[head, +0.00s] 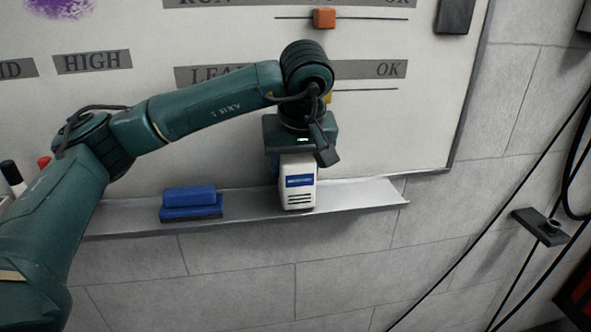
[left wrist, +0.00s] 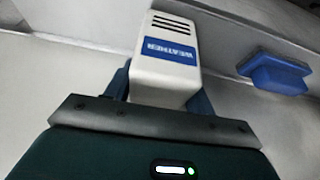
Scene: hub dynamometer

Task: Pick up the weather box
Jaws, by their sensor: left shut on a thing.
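The weather box (head: 298,191) is a small white box with a blue label and dark vent slots. In the head view it stands upright at the tray below the whiteboard; I cannot tell whether its base touches the tray. My left gripper (head: 297,160) is above it, pointing down, and shut on its upper part. In the left wrist view the weather box (left wrist: 168,55) sits between the two blue-grey fingers of my left gripper (left wrist: 162,92), and its label reads WEATHER. My right gripper is not in view.
The metal tray (head: 365,194) runs along the whiteboard's lower edge. A blue eraser (head: 191,202) lies on it to the left, also in the left wrist view (left wrist: 275,72). Markers (head: 12,175) are at far left. Black cables and a bracket (head: 540,227) are at right.

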